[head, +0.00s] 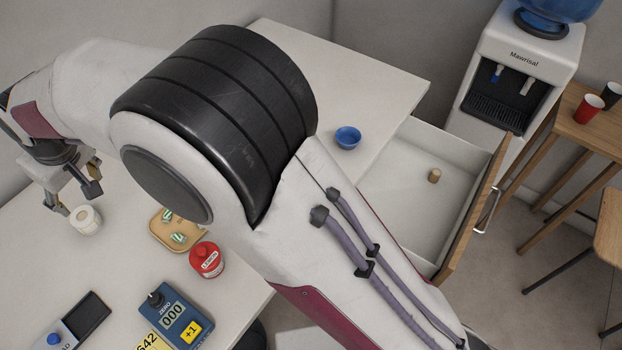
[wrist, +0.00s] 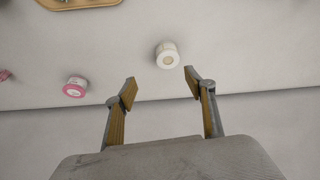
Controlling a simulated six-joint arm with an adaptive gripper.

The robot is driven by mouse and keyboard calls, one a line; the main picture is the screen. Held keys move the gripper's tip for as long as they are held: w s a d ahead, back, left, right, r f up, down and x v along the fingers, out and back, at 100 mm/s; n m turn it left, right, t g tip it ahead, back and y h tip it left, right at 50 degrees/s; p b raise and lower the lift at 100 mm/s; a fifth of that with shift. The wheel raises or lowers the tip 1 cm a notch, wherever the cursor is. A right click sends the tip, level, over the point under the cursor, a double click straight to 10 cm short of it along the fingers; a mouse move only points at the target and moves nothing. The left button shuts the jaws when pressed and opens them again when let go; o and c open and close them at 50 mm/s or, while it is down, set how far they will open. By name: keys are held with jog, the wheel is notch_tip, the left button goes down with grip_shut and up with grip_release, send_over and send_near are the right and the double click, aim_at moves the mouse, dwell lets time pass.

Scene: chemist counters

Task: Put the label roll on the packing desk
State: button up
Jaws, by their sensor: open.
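A white roll with a tan core, which looks like the label roll (head: 86,220), stands on the white counter (head: 35,255) at the left of the head view. It also shows in the wrist view (wrist: 167,55), just beyond the fingertips. My gripper (head: 74,198) is open and empty, close to the roll and above it in the head view. In the wrist view my gripper (wrist: 160,78) has its two fingers spread, with the roll ahead of the gap and not between them. I cannot tell which surface is the packing desk.
A pink roll (wrist: 75,87) is left in the wrist view. A counter device (head: 172,315), blue bowl (head: 348,137) and open drawer (head: 410,190) lie farther off.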

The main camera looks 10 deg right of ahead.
jog(key=w+d+r+m+t+h, duration=0.15)
jog(key=d+r, duration=0.45)
jog(key=d, duration=0.9)
jog(key=d+r+m, duration=0.3)
jog(key=d+r, duration=0.3)
jog(key=d, duration=0.9)
jog(key=s+d+f+m+t+h, duration=0.1)
jog(key=s+d+m, duration=0.5)
jog(key=s+d, duration=1.3)
jog(key=d+f+h, duration=0.1)
jog(key=d, duration=0.3)
jog(key=shift+d+f, duration=0.2)
jog(key=shift+f, duration=0.2)
jog(key=shift+s+m+t+h, duration=0.1)
jog(key=shift+m+t+h, duration=0.15)
